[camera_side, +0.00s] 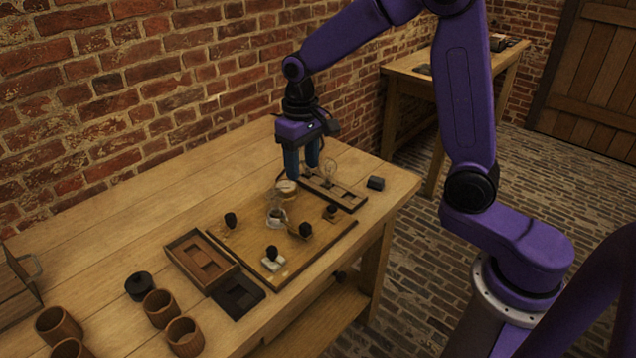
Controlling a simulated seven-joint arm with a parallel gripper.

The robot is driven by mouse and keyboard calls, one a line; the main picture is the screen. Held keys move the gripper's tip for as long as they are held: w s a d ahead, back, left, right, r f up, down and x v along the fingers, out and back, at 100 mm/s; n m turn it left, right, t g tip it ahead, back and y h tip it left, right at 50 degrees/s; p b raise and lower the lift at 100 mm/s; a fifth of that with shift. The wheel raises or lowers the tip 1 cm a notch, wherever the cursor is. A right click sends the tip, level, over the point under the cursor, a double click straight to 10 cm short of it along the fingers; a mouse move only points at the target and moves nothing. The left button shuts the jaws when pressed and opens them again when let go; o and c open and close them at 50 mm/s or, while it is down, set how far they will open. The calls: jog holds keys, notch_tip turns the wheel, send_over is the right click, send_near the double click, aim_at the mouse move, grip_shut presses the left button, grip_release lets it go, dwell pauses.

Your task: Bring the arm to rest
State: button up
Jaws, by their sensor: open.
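My gripper (302,172) points down above the far part of the wooden table (130,215), with its two blue fingers apart and nothing seen between them. A small pale round piece (287,187) is just below the fingertips.
A wooden board (318,246) holds a glass jar (277,216) and several black-knobbed pieces. A wooden tray (201,257), a black plate (238,294), a dark block (375,183), a black lidded pot (139,286) and several brown cups (184,337) stand around. The table's back left is clear.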

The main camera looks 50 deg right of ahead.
jog(key=s+d+r+n, duration=0.1)
jog(key=s+n, duration=1.1)
jog(key=s, duration=1.6)
jog(key=shift+s+r, duration=0.2)
jog(key=shift+r, duration=0.1)
dwell(1.1)
